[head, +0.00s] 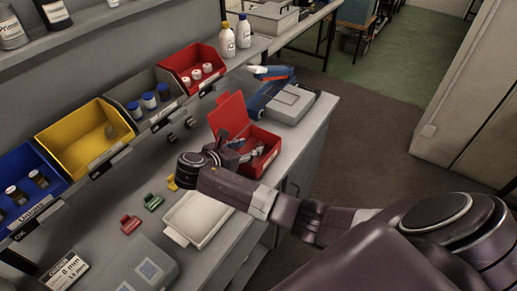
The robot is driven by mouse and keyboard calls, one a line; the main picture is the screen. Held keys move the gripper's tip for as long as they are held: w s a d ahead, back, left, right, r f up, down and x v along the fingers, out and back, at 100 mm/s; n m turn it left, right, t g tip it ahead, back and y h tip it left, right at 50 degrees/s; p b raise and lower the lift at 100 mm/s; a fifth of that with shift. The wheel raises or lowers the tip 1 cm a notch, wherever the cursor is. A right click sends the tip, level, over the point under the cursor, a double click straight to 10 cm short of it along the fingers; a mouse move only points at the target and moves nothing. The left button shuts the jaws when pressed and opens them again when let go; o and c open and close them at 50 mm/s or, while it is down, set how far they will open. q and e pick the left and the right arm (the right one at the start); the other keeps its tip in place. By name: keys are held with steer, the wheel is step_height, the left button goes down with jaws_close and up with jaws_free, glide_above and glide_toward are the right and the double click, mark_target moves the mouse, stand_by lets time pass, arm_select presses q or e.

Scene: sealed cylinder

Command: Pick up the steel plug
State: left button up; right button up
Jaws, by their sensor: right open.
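My right gripper (243,145) reaches in over the open red box (268,135), its fingers apart over the near left part of the box. I cannot make out a steel plug for certain. The gripper and my wrist hide part of the box's inside. A small dull grey-beige piece (110,132) lies in the yellow bin (75,137), too small to identify. My left gripper is not in view.
A red bin (190,60) with white-capped vials, a grey bin (140,88) and a blue bin (22,172) line the wall. A pale tray (198,218), a red clip (130,224) and a green clip (153,202) lie on the bench. A grey case (290,103) stands beyond the red box.

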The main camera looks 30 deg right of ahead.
mark_target(259, 144)
steer(key=p+x, duration=0.1)
steer(key=x, duration=0.4)
steer(key=shift+d+f, duration=0.1)
steer(key=shift+d, duration=0.15)
steer(key=shift+w+d+f, duration=0.1)
steer(key=shift+d+f, duration=0.05)
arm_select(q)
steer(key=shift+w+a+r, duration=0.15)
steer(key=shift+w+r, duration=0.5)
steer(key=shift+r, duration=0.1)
arm_select(e)
jaws_close()
